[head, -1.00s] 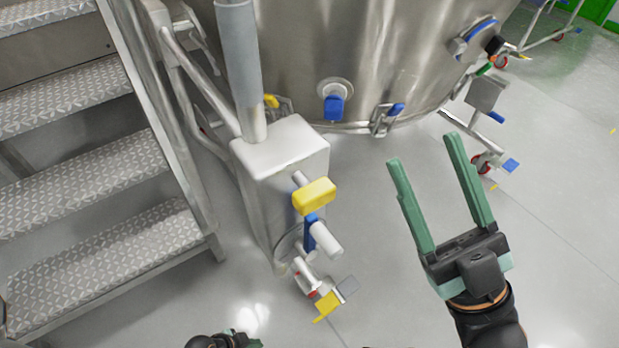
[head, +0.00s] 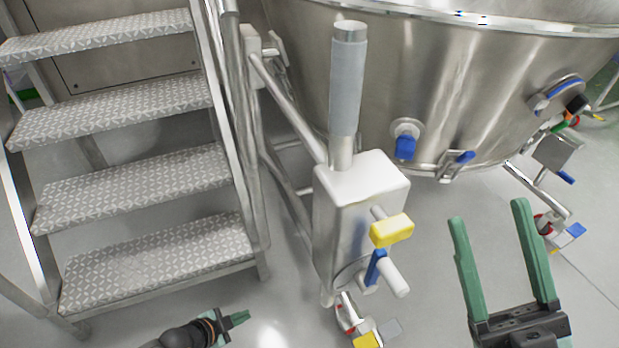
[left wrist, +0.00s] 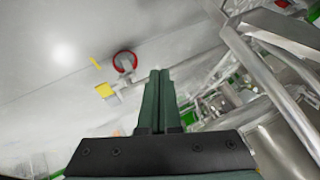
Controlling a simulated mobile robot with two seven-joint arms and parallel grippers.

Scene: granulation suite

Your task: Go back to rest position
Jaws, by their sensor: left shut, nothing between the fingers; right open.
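In the head view my left gripper (head: 240,318) is low at the bottom, left of centre, in front of the steps. Its green fingers are together with nothing between them. The left wrist view also shows its closed fingers (left wrist: 158,95), pointing away over the floor. My right gripper (head: 488,212) is at the lower right of the head view. Its two green fingers stand wide apart and hold nothing. It is to the right of the metal post box and apart from it.
Metal steps (head: 150,190) stand on the left. A steel post box (head: 360,195) with a yellow handle (head: 391,230) and a blue lever (head: 375,266) is in the middle. A large steel vessel (head: 440,90) with blue valves fills the back. Grey floor (head: 430,290) is clear between post box and right gripper.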

